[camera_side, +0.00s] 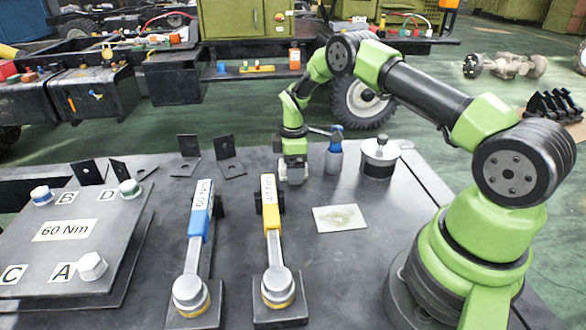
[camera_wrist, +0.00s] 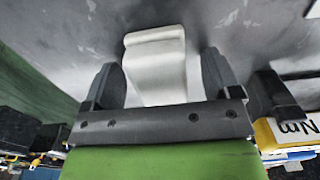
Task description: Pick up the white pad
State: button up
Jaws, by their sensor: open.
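A white pad (camera_wrist: 156,68) with a rounded, folded end stands between the two dark fingers of my gripper (camera_wrist: 158,60) in the wrist view. The fingers are open, with a gap on each side of the pad, wider on the right. In the side view my gripper (camera_side: 292,172) points down at the table behind the yellow-handled wrench. The pale pad (camera_side: 294,174) shows there only in part, low at the fingers. The gripper hides the rest of it, and I cannot tell how far down the fingers reach.
A flat stained whitish sheet (camera_side: 340,219) lies front right. A blue-topped bottle (camera_side: 334,158) and a metal pot (camera_side: 380,160) stand to the right. Blue (camera_side: 200,212) and yellow (camera_side: 271,208) torque wrenches lie in front. Black brackets (camera_side: 188,157) and a bolted plate (camera_side: 75,235) are left.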

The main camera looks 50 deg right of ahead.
jog(key=c, duration=1)
notch_tip(320, 180, up, 10)
